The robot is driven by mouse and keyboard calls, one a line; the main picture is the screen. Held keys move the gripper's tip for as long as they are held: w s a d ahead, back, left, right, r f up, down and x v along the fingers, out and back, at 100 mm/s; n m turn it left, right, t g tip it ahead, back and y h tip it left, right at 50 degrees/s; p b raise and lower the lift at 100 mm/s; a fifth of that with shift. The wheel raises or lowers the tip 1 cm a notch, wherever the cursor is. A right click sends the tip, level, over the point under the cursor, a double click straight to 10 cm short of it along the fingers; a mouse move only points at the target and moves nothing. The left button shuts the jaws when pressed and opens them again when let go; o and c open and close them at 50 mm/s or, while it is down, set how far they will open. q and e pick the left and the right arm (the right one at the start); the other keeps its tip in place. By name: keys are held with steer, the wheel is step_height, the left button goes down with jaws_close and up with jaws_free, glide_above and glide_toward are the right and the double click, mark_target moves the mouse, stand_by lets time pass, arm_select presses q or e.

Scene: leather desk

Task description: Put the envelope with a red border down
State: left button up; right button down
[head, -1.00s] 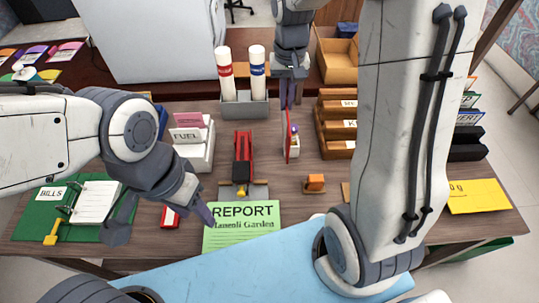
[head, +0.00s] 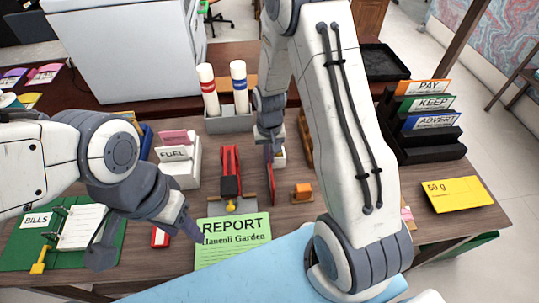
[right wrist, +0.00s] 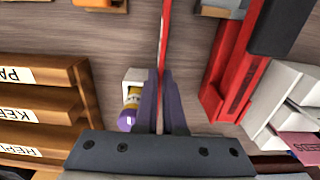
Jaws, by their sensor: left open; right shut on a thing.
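The red-bordered envelope (head: 269,179) stands on edge in my right gripper (head: 268,150), seen nearly edge-on in the head view. In the right wrist view the envelope (right wrist: 164,35) is a thin red and white strip between the purple fingers of the right gripper (right wrist: 160,75). The right gripper is shut on it. I cannot tell whether its lower edge touches the desk (head: 330,180). My left gripper (head: 146,240) is open and empty over the front left of the desk, between the green binder and the report.
A red stapler-like tool (head: 230,172) stands left of the envelope, an orange block (head: 302,192) to its right. A green report (head: 232,240) lies in front. A labelled rack (head: 432,132) and yellow envelope (head: 456,194) are at right. A small purple-capped bottle (right wrist: 130,108) is beside the right fingers.

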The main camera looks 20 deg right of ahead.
steer(key=shift+f, duration=0.2)
steer(key=c, duration=1)
jaws_free()
steer(key=shift+r, duration=0.1)
